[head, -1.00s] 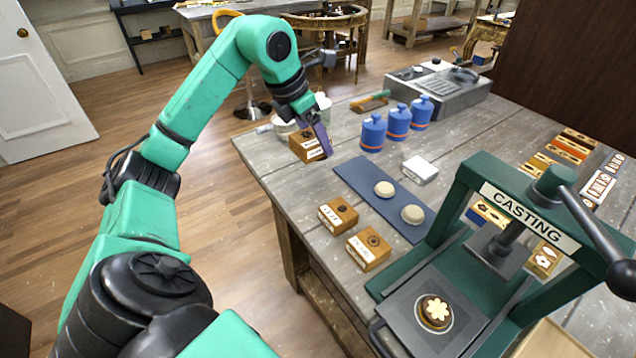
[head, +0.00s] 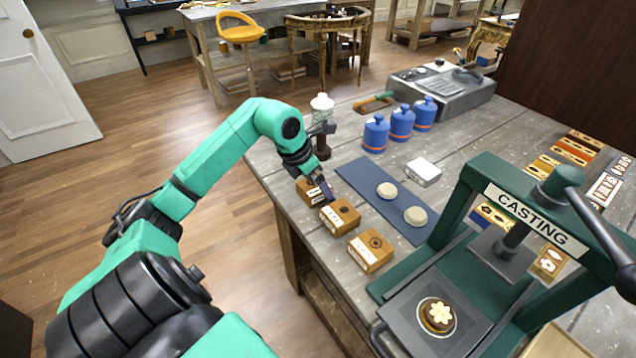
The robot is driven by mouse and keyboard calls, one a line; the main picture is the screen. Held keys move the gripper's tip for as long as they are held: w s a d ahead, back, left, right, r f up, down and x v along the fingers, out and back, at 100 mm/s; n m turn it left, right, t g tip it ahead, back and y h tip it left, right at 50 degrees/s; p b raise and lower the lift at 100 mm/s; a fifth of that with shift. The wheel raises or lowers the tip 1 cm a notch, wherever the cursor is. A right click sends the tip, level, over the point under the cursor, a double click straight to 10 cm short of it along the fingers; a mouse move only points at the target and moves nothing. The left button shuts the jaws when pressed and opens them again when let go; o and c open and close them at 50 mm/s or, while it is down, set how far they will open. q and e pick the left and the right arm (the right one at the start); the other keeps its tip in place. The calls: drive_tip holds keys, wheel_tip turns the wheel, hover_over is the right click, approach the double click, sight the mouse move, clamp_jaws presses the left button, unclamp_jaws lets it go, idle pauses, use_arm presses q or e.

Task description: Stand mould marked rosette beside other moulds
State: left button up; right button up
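My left gripper (head: 323,188) points down over a brown wooden mould (head: 307,191) near the table's left edge, and appears shut on it. The mould's white label is too small to read, and the gripper hides part of it. It is in line with two other brown moulds, a middle one (head: 340,216) and a nearer one (head: 370,249) with a dark flower-like mark on top. The held mould is very close to the middle one; I cannot tell whether they touch or whether it rests on the table. My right gripper is not in view.
A blue mat (head: 362,180) with two pale round pieces lies right of the moulds. A green casting press (head: 525,217) stands at the right. Several blue bottles (head: 401,122) and a white-topped item (head: 322,108) stand farther back. A pale block (head: 423,172) lies beyond the mat.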

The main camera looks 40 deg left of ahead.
use_arm(q)
drive_tip(key=shift+r, duration=0.25)
drive_tip(key=b+v, duration=0.2)
drive_tip(key=v, duration=0.9)
drive_tip(key=shift+r, duration=0.4)
drive_tip(key=shift+s, duration=0.15)
